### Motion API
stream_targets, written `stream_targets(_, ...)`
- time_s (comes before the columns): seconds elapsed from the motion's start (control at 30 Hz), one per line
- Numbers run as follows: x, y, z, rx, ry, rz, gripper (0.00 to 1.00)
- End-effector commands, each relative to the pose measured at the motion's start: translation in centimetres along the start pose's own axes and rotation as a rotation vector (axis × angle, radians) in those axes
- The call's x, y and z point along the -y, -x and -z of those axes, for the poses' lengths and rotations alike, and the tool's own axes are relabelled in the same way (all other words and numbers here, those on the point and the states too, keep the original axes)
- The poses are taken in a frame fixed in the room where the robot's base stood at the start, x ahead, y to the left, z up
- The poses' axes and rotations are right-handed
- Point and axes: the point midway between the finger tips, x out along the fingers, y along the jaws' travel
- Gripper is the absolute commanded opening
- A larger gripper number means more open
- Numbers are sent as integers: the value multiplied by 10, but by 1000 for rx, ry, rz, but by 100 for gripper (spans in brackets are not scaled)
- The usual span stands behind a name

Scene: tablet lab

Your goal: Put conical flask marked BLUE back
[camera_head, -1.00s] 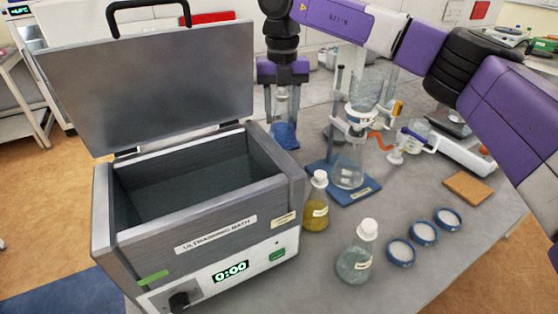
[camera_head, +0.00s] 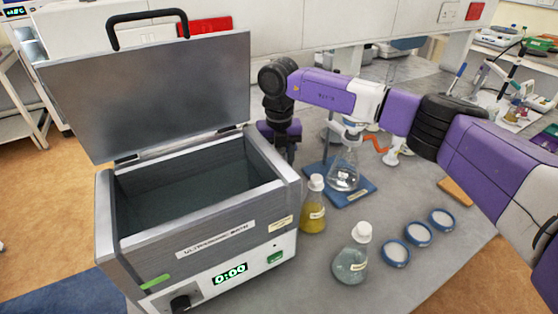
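My gripper (camera_head: 280,134) is lowered behind the back right corner of the ultrasonic bath (camera_head: 240,235). Its fingertips are hidden there, so I cannot see whether they are open or shut. The conical flask with blue contents, which hung below my gripper a second ago, is hidden now. A white-capped flask with yellow liquid (camera_head: 313,215) stands beside the bath's right wall. A white-capped flask with pale, clear-looking liquid (camera_head: 351,264) stands nearer the front. Their labels are too small to read.
The bath's lid (camera_head: 150,90) stands open. A filter flask (camera_head: 344,173) stands on a blue base (camera_head: 360,191) right of my gripper. Several obstacles share the bench: three round dishes (camera_head: 396,254) and a brown block (camera_head: 455,191). The bench's front right is clear.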

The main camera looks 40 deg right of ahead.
Motion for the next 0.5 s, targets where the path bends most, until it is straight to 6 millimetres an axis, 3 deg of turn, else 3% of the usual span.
stream_targets(0.27,0,-1,0,1,0,0,0)
stream_targets(0.3,0,-2,0,1,0,0,48)
stream_targets(0.4,0,-1,0,1,0,0,67)
stream_targets(0.5,0,-1,0,1,-1,0,68)
